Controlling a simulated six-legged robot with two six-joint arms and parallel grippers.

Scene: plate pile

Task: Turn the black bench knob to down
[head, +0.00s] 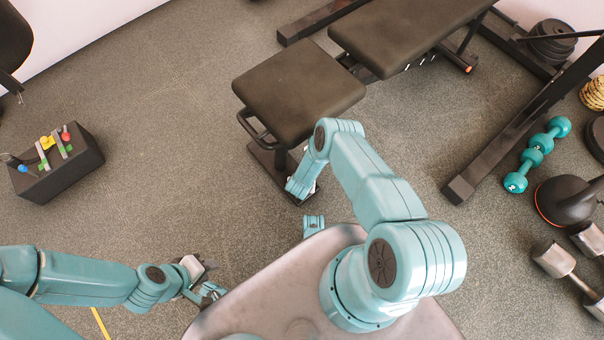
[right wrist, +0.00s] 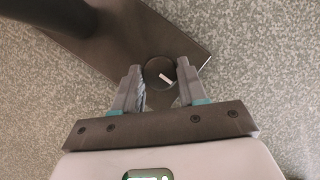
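The black bench knob (right wrist: 153,67) is a round disc with a short pale pink mark that points to the lower right in the right wrist view. It sits by the corner of a dark flat plate. My right gripper (right wrist: 160,78) has its two fingers apart, one on each side of the knob. I cannot tell whether they touch it. In the head view the right arm reaches down beside the black bench (head: 297,92), and its wrist hides the knob. My left gripper (head: 212,279) is low at the left, away from the bench; its opening is too small to judge.
A black box (head: 58,168) with coloured knobs and levers stands on the floor at left. Teal dumbbells (head: 537,156), a kettlebell (head: 566,203) and a rack foot (head: 466,186) are at right. The floor left of the bench is clear.

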